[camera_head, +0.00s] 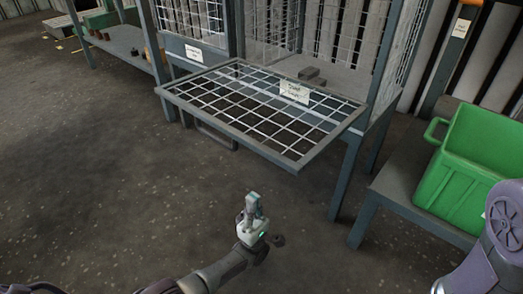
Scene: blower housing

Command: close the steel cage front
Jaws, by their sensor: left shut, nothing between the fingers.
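The steel cage front (250,106) is a grey-framed wire-mesh panel. It is folded down, roughly level, and juts toward me from the cage (385,60). A pale label (294,91) sits on its mesh near the far side. The cage's opening behind it is uncovered, with small dark blocks (311,74) on its floor. My left gripper (253,203) is shut and empty, in front of and below the panel's near edge, apart from it. My right gripper is not in view; only part of my right arm shows at the lower right.
A green bin (474,165) stands on a low grey bench (398,187) to the right of the cage. A low shelf (122,40) with small items is at the back left. A table leg (345,178) stands below the panel's right side. The floor in front is clear.

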